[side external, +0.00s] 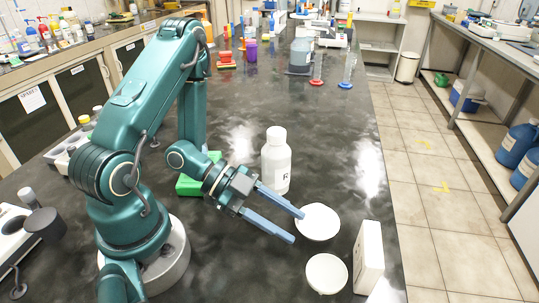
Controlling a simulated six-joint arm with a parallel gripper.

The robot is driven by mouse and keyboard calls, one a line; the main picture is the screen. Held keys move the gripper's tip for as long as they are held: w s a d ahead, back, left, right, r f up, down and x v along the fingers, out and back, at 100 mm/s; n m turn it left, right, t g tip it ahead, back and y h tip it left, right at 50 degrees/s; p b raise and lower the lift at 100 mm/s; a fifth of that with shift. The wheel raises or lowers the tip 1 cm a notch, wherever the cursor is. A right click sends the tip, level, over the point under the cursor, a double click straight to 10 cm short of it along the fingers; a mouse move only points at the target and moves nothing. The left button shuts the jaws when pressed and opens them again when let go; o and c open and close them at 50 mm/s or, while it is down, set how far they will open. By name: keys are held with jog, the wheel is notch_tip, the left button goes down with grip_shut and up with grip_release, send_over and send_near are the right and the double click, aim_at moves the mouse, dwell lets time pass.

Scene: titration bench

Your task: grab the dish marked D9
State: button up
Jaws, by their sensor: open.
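Two round white dishes sit on the dark bench top. The farther dish (321,224) lies by my fingertips, and the nearer dish (327,273) lies closer to the camera. I cannot read a D9 mark on either one. My gripper (297,228) is open, with its two blue fingers pointing right. In the picture, the upper fingertip overlaps the left edge of the farther dish. I cannot tell whether it touches the dish or is above it. Nothing shows between the fingers.
A white bottle (276,163) with a lettered label stands behind my gripper. A white upright box (369,258) stands right of the dishes, near the bench edge. A green block (190,186) is behind my wrist. Cylinders and other labware stand far back; the bench between is clear.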

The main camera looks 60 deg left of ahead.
aim_at(301, 232)
jog(key=shift+x, duration=2.05)
jog(key=shift+f, duration=0.1)
jog(key=shift+c, duration=0.3)
grip_shut()
